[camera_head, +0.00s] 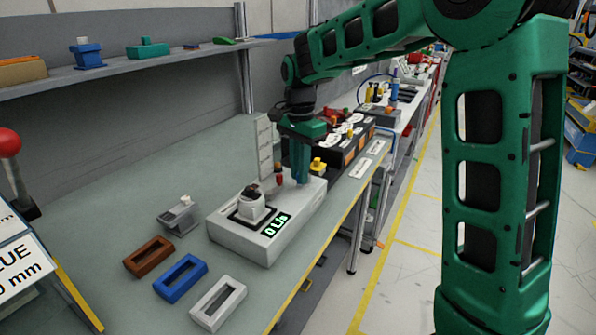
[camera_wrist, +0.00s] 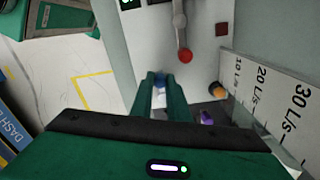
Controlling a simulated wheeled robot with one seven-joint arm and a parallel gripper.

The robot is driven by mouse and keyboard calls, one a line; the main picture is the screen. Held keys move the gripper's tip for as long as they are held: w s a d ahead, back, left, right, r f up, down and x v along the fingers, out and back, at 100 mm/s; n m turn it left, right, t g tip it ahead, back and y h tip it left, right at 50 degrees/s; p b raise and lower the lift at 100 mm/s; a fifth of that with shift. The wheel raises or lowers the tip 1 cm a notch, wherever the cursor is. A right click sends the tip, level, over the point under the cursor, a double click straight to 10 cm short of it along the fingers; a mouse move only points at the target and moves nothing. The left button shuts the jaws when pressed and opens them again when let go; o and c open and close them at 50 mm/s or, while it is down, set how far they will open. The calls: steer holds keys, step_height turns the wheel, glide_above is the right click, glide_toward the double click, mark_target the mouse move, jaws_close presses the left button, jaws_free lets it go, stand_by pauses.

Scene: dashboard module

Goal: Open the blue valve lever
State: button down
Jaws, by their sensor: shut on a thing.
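My gripper (camera_head: 299,170) reaches down over the far end of the white dashboard module (camera_head: 236,236). In the wrist view my gripper (camera_wrist: 166,88) has its green fingers shut on the blue valve lever (camera_wrist: 160,84); only a small blue and whitish part shows between them. The lever cannot be made out in the head view. A red-knobbed lever (camera_wrist: 181,38) stands just beyond the fingers on the module, apart from them. The module's display (camera_head: 277,225) reads 0 L/s.
A scale plate (camera_wrist: 258,88) marked in L/s stands beside the module, near an orange knob (camera_wrist: 217,90). Brown (camera_head: 149,256), blue (camera_head: 181,278) and white (camera_head: 218,303) frames lie on the bench. A grey block (camera_head: 180,215) stands left of the module. Black boxes with yellow parts stand behind.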

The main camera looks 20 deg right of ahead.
mark_target(320, 185)
steer(key=shift+d+n, duration=0.1)
steer(key=shift+n, duration=0.2)
steer(key=n, duration=0.2)
steer(key=d+n, duration=0.1)
steer(key=n, duration=0.1)
steer(key=shift+s+d, duration=0.1)
steer(key=shift+s, duration=0.3)
steer(key=n, duration=0.2)
steer(key=d+n, duration=0.2)
steer(key=n, duration=0.1)
steer(key=shift+s+r+n, duration=0.1)
steer(key=shift+s+n, duration=0.05)
steer(key=shift+n, duration=0.15)
steer(key=n, duration=0.1)
steer(key=d+n, duration=0.1)
steer(key=n, duration=0.1)
steer(key=shift+d+n, duration=0.15)
steer(key=shift+n, duration=0.15)
steer(key=shift+w+d+n, duration=0.3)
steer(key=shift+n, duration=0.7)
steer(key=shift+w+d+n, duration=0.25)
steer(key=shift+d+n, duration=0.05)
steer(key=shift+n, duration=0.7)
steer(key=c, duration=1.7)
jaws_free()
